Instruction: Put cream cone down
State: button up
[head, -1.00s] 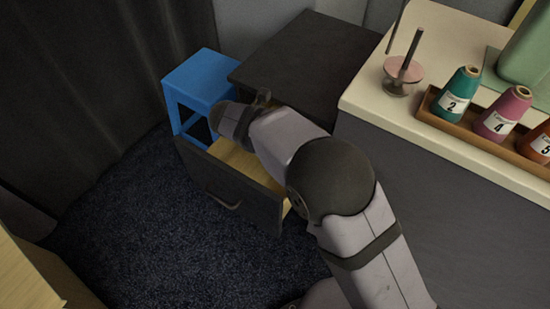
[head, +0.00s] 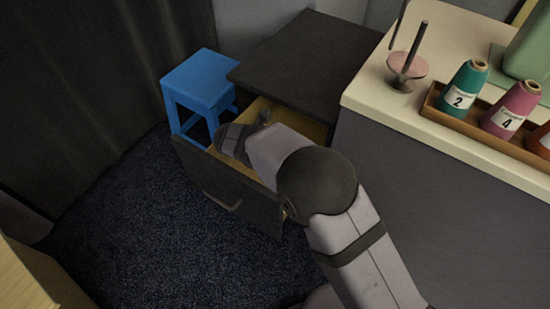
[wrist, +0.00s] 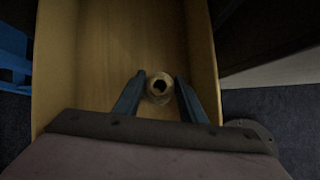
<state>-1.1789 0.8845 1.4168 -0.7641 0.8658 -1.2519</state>
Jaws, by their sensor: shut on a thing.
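The cream cone (wrist: 160,86) shows in the wrist view as a pale round top with a dark hole. My gripper (wrist: 158,88) is shut on it, with one finger on each side. The cone is over the wooden floor of the open drawer (wrist: 108,60); I cannot tell whether it touches the floor. In the head view the open drawer (head: 235,190) has a dark front with a handle, and my arm reaches down into it.
A blue stool (head: 200,82) stands just left of the drawer. The dark cabinet top (head: 300,60) is behind it. On the table at right, a wooden tray (head: 432,108) holds teal, pink and orange cones, beside a pink spindle stand (head: 407,66). The drawer floor around the cone looks clear.

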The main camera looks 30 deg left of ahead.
jog(key=shift+f, duration=0.4)
jog(key=shift+f, duration=0.2)
jog(key=o, duration=1.2)
jog(key=shift+c, duration=0.2)
jog(key=p+v, duration=0.3)
jog(key=v, duration=1)
jog(key=shift+w+r, duration=0.2)
jog(key=shift+w, duration=0.05)
